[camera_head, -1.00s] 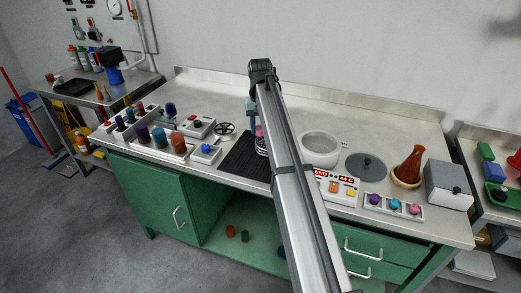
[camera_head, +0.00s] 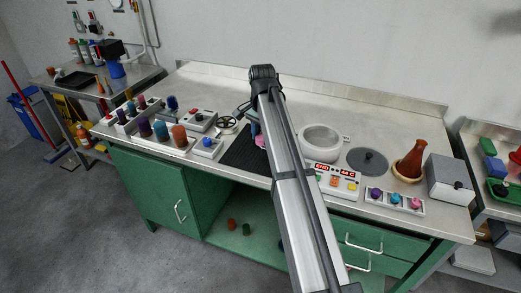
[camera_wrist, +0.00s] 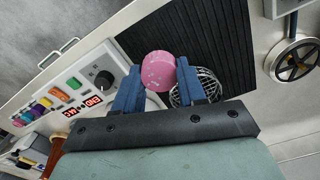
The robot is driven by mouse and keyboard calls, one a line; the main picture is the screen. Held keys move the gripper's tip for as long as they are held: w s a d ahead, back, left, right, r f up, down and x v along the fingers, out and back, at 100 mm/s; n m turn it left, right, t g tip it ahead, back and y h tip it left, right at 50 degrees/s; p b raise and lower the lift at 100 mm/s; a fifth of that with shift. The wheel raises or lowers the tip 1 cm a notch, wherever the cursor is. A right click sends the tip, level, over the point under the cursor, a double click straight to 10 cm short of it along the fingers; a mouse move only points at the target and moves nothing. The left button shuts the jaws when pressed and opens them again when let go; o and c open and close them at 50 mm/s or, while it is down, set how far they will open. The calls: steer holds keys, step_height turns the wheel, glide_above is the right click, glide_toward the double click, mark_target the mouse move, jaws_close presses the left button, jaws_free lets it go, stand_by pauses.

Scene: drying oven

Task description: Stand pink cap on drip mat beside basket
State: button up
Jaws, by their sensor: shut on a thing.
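The pink cap (camera_wrist: 158,71) is held between the blue fingers of my gripper (camera_wrist: 160,88) in the wrist view. The cap appears over the edge of the black ribbed drip mat (camera_wrist: 205,40); I cannot tell whether it touches the mat. A wire basket (camera_wrist: 205,85) stands right beside the cap on the mat, partly hidden by the right finger. In the head view a bit of pink cap (camera_head: 261,141) shows at the left edge of my arm, and the drip mat (camera_head: 238,155) lies left of the arm. The arm hides the basket there.
A control panel (camera_head: 338,182) with a lit display sits right of the arm, close to the mat. A white round bowl (camera_head: 320,143) and a grey disc lid (camera_head: 367,161) stand behind it.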

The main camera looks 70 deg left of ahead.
mark_target(262, 165)
steer(key=shift+f, duration=4.95)
steer(key=shift+f, duration=0.1)
steer(key=o, duration=1)
step_height(262, 165, up, 12)
steer(key=shift+r, duration=0.15)
